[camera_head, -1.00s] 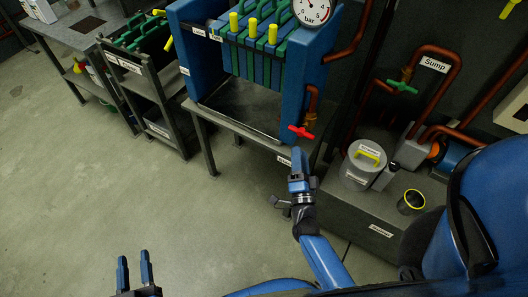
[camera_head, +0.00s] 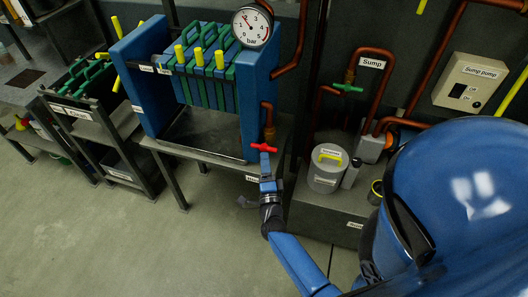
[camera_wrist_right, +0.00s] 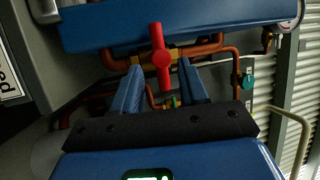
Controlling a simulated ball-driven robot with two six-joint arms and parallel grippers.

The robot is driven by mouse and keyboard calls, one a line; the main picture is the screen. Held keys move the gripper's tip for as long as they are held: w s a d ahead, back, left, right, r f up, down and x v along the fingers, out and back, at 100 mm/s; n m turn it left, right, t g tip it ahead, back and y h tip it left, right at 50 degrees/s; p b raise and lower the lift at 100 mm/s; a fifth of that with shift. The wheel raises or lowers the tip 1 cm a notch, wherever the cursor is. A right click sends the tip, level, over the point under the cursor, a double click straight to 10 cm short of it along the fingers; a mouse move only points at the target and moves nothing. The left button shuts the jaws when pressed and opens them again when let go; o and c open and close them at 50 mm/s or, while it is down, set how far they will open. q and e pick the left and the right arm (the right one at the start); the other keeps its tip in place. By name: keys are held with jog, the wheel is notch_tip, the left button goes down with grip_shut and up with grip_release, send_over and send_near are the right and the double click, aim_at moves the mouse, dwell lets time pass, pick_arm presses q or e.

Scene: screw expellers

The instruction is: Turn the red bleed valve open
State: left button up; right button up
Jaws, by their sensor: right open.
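The red bleed valve handle (camera_head: 264,148) sits on a copper pipe at the front right corner of the blue filter press frame. My right gripper (camera_head: 265,162) is just in front of and below it. In the right wrist view, the red handle (camera_wrist_right: 158,45) stands upright in the picture, with its lower end between my two open blue fingers (camera_wrist_right: 160,68). Gaps show on both sides, and I cannot tell how deep the handle sits between them. My left gripper is out of view.
A pressure gauge (camera_head: 252,26) is above the press. A green valve (camera_head: 347,88) is on the Sump pipe. A rack (camera_head: 100,126) stands left. The floor in front is clear.

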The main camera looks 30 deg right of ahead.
aim_at(265, 146)
jog(key=shift+x, duration=2.1)
grip_shut()
